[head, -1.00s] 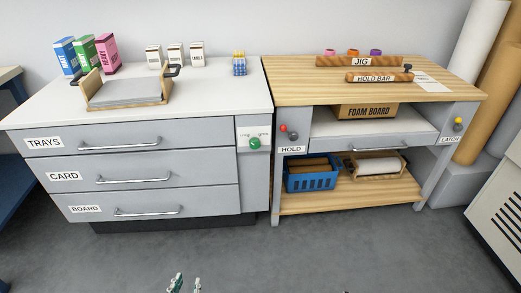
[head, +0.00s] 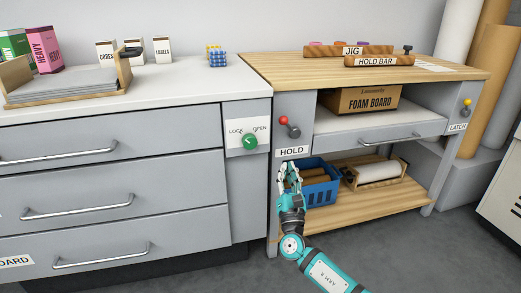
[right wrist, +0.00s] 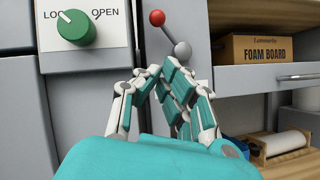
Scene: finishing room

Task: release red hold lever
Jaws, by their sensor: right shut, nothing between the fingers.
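The red hold lever (head: 289,127) is on the bench's left front panel, above the HOLD label (head: 292,152). Its red ball is up and to the left of its grey pivot. In the right wrist view the lever (right wrist: 158,18) shows just beyond my fingertips. My right gripper (head: 289,168) is in front of the bench's left leg, below the lever and label, pointing up. In the right wrist view my right gripper (right wrist: 153,72) has its fingertips together, with nothing between them. I cannot see any contact with the lever. My left gripper is not in view.
A green LOCK/OPEN knob (head: 250,141) is on the cabinet just left of the lever. A blue basket (head: 318,190) stands on the lower shelf beside my right gripper. A yellow-tipped LATCH lever (head: 466,107) is on the bench's right panel. A foam board box (head: 362,101) sits under the top.

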